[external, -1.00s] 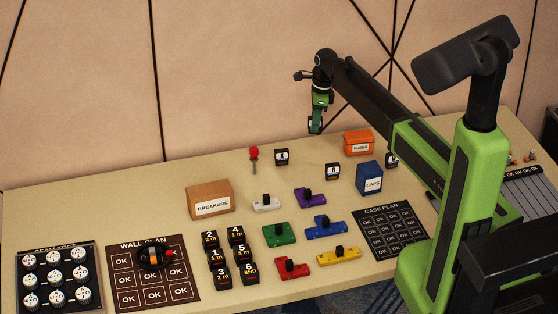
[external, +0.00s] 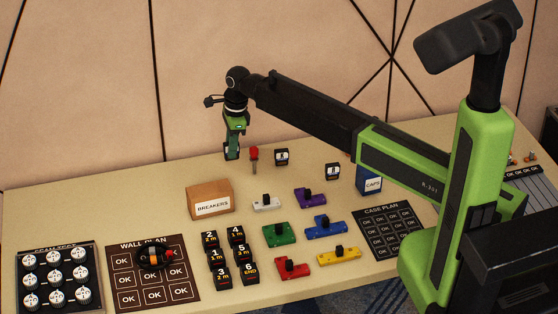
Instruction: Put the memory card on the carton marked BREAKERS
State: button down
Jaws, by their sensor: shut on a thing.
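A blue CAPS carton (external: 369,183) is partly behind my arm. Coloured connector pieces (external: 279,234) and black numbered blocks (external: 221,257) lie in front.

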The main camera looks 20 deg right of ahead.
jog(key=a+f+b, duration=0.1)
jog(key=a, duration=0.1)
jog(key=a+f+b, duration=0.1)
jog(key=a+f, duration=0.1)
jog(key=a, duration=0.1)
jog(key=a+f+b, duration=0.1)
jog(key=a+f, duration=0.1)
jog(key=shift+s+a, duration=0.3)
jog(key=shift+s, duration=0.05)
jog(key=shift+a, duration=0.2)
notch_tip(320, 180, down, 4)
jog(key=b, duration=0.5)
jog(key=shift+f, duration=0.2)
jog(key=shift+r+p, duration=0.3)
jog(key=shift+f, duration=0.2)
jog(key=c, duration=1.3)
grip_release()
notch_tip(320, 180, up, 12)
jog(key=d+p, duration=0.1)
jog(key=p, duration=1.1)
jog(key=shift+d+r, duration=0.15)
jog(key=shift+d, duration=0.15)
